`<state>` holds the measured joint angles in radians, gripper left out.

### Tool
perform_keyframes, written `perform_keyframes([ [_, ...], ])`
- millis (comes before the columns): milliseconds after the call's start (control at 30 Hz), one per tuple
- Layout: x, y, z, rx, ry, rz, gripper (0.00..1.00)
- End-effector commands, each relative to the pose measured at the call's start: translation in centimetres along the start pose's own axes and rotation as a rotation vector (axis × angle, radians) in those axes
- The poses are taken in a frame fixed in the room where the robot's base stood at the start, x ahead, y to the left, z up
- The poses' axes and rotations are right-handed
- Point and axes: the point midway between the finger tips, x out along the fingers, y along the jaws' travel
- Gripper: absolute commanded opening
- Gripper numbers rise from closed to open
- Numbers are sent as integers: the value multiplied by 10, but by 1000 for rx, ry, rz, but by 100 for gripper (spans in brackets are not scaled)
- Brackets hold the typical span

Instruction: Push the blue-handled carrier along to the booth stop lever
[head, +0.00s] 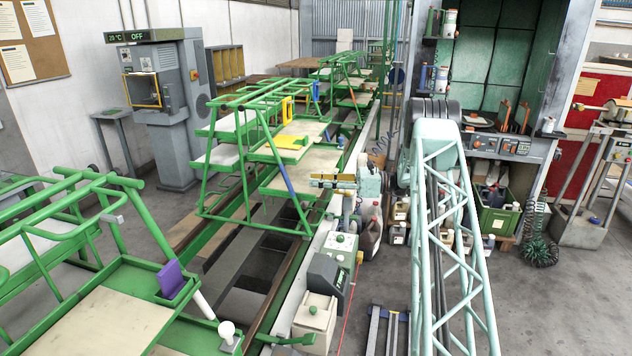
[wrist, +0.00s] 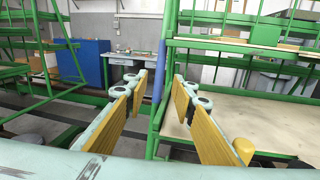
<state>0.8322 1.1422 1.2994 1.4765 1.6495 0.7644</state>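The blue-handled carrier (head: 262,150) is a green tube frame with pale shelves, standing on the floor track in the middle of the head view. Its blue handle is a sleeve (head: 284,178) on a slanted green post; the sleeve also shows in the wrist view (wrist: 160,72). My gripper (head: 312,180) is just right of that post in the head view. Its yellow-padded fingers are apart and empty. In the wrist view, the sleeve appears in the gap between the fingertips (wrist: 160,82), seemingly beyond them and not gripped. I cannot pick out the booth stop lever with certainty.
Another green carrier (head: 95,285) with a purple tag stands at the front left. More carriers (head: 345,72) stand farther along the track. A control box (head: 340,250) and jugs (head: 371,236) stand right of the track. A green-lined booth (head: 490,45) is at back right.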

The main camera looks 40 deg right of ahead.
Motion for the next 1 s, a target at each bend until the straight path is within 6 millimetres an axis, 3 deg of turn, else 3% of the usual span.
perform_keyframes([
  [467,0,6,-1,-25,-22,-63,24],
  [1000,-12,42,-18,-119,-17,-327,24],
])
